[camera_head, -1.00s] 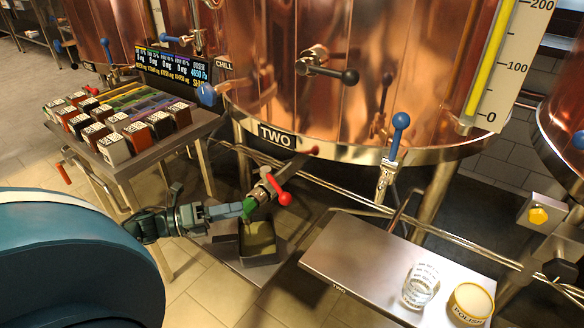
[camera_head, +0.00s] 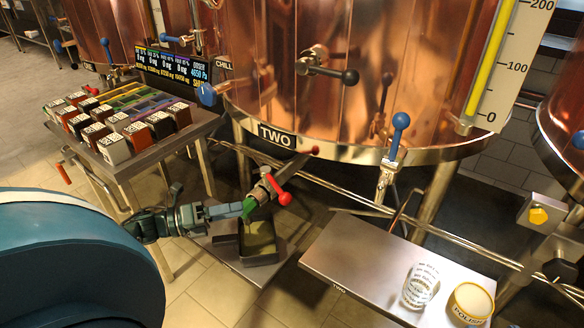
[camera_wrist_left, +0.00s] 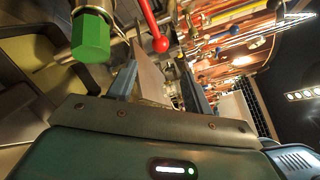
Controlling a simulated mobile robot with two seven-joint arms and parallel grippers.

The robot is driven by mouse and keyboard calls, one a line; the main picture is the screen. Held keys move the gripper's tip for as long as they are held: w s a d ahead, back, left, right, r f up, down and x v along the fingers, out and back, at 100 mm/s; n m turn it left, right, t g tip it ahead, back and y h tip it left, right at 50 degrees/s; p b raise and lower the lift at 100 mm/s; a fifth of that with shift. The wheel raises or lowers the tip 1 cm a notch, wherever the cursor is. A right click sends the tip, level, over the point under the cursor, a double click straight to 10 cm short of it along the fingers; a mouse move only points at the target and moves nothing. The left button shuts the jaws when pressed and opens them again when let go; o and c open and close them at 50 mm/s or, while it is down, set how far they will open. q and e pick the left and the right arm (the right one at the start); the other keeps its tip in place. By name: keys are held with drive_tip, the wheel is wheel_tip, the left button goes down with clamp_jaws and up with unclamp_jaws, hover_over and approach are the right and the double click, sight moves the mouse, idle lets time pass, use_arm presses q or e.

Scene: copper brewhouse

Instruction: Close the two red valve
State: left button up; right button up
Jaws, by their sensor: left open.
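The red valve handle (camera_head: 278,192) sits on a metal outlet pipe under the copper tank labelled TWO (camera_head: 277,137). In the left wrist view its lever and round red knob (camera_wrist_left: 160,45) show just beyond the fingertips. A green hexagonal pipe end (camera_wrist_left: 90,38) is beside the left finger in that view. My left gripper (camera_head: 242,208) is open, close to the green end and left of the red handle. It also shows in the left wrist view (camera_wrist_left: 157,58), with nothing between its fingers. Contact with the valve cannot be told. My right gripper is not in view.
A dark open bin (camera_head: 258,240) stands below the outlet. A steel bench (camera_head: 350,250) at right holds a glass (camera_head: 420,286) and a polish tin (camera_head: 470,303). A blue-handled tap (camera_head: 398,135) hangs above it. A table of boxes (camera_head: 115,150) is at left.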

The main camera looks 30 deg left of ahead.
use_arm(q)
drive_tip(key=shift+s+d+n, duration=0.1)
drive_tip(key=shift+n, duration=0.3)
drive_tip(key=shift+c, duration=1.3)
drive_tip(key=s+n, duration=0.1)
drive_tip(key=n, duration=0.2)
drive_tip(key=d+n+t, duration=0.1)
drive_tip(key=n, duration=0.2)
drive_tip(key=s+f+n+t+y+p, duration=0.1)
drive_tip(key=n, duration=0.3)
drive_tip(key=shift+s+d+f, duration=0.1)
drive_tip(key=shift+s+d, duration=0.2)
drive_tip(key=c, duration=0.4)
drive_tip(key=s+n+t+y, duration=0.1)
drive_tip(key=n, duration=0.4)
drive_tip(key=s+f+n+t+y+p, duration=0.1)
drive_tip(key=n, duration=0.4)
drive_tip(key=s+d+n+t+y, duration=0.1)
drive_tip(key=s+n, duration=0.1)
drive_tip(key=n, duration=0.3)
drive_tip(key=shift+f+n+y, duration=0.4)
clamp_jaws()
drive_tip(key=n+b, duration=0.3)
approach(276, 186)
drive_tip(key=w+d, duration=0.3)
drive_tip(key=d, duration=0.3)
drive_tip(key=shift+y, duration=0.3)
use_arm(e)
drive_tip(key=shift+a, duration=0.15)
